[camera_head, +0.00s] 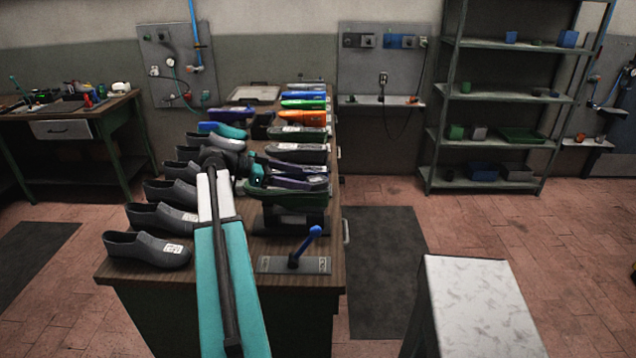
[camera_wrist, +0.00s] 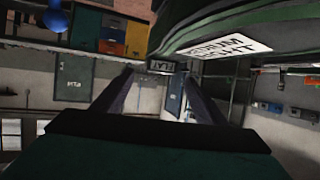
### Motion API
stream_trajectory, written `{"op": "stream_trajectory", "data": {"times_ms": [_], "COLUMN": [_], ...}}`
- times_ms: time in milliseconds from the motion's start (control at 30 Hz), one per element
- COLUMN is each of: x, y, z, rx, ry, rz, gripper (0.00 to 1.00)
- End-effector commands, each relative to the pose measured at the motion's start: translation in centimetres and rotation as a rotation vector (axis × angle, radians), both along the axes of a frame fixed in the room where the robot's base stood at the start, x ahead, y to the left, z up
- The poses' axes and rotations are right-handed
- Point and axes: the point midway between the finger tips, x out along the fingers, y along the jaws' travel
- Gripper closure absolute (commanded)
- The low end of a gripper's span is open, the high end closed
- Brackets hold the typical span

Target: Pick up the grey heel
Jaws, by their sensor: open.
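I cannot make out a separate grey heel in either view; it may be hidden or too small to tell. On the workbench (camera_head: 325,274), dark grey shoes (camera_head: 145,250) with white labels stand in a row along the left side. My gripper (camera_wrist: 158,92) is open, with its two fingers apart and nothing seen between them. In the head view my arm reaches over the middle of the bench and hides part of it. A dark green shoe-like piece (camera_wrist: 235,32) with a white label is close beside the fingers, at the upper right of the wrist view.
A base plate with a blue-handled lever (camera_head: 305,243) is at the bench's near right. Coloured shoe-like pieces (camera_head: 303,115) line the bench's right side. A pale-topped stand (camera_head: 475,300) is at the lower right. A dark mat (camera_head: 385,270) lies on clear floor between them.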

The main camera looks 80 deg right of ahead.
Motion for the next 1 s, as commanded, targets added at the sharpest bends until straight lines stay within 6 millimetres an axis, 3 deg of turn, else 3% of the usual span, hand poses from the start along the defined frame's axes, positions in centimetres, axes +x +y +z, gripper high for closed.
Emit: {"op": "stream_trajectory", "data": {"times_ms": [267, 733, 1000], "x": [-0.4, -3.9, -4.5], "y": [-0.2, -2.0, -2.3], "z": [0.0, -1.4, -1.9], "rx": [0.000, 0.001, 0.000], "ry": [0.000, 0.000, 0.000], "rz": [-0.001, -0.003, -0.002], "gripper": [0.34, 0.34, 0.34]}}
